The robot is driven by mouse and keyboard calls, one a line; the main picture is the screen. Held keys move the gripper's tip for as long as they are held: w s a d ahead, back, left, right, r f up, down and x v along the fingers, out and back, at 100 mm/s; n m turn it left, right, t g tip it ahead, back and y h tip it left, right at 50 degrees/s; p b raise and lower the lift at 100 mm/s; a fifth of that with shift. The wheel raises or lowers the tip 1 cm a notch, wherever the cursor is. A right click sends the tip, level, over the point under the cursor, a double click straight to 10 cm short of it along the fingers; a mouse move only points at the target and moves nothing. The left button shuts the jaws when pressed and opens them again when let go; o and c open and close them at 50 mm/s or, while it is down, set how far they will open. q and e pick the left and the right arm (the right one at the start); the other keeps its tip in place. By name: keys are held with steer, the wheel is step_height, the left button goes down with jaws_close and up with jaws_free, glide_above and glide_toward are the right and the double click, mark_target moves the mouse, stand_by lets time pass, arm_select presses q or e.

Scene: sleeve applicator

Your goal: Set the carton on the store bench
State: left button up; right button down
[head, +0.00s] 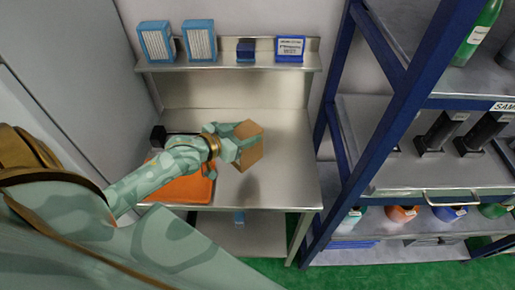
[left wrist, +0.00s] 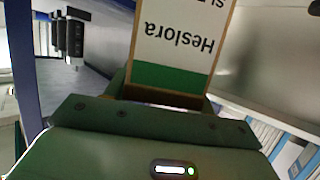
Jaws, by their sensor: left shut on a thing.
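My left gripper (head: 232,146) is shut on a brown carton (head: 250,150) over the steel store bench (head: 283,165). In the left wrist view the carton (left wrist: 178,45) shows a white face with black text reading "Heslora" and a green band, upside down there. A dark patch like a shadow lies on the bench top below the carton, which looks held above the surface; the exact gap cannot be told. The left gripper's body (left wrist: 155,115) fills the lower part of the wrist view. My right gripper is not in view.
An orange tray (head: 185,188) lies on the bench's left part, partly behind my arm. A shelf above the bench (head: 220,64) holds blue-and-white boxes (head: 199,40). A blue-framed rack (head: 385,120) with bottles stands at the right. The bench's right part is clear.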

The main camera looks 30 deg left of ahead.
mark_target(257, 147)
arm_select(q)
steer(key=w+f, duration=0.1)
steer(key=w+d+f, duration=0.1)
steer(key=f, duration=0.1)
steer(key=w+f+b, duration=0.1)
steer(key=f, duration=0.1)
steer(key=shift+d, duration=0.35)
steer(key=f, duration=0.1)
steer(key=f+b, duration=0.1)
steer(key=f, duration=0.1)
steer(key=shift+w+d+f, duration=0.15)
steer(key=shift+w+f, duration=0.05)
steer(key=shift+f, duration=0.05)
steer(key=o, duration=1.6)
steer(key=shift+s, duration=0.1)
steer(key=p+v, duration=0.1)
steer(key=v, duration=1.1)
steer(key=shift+p, duration=0.4)
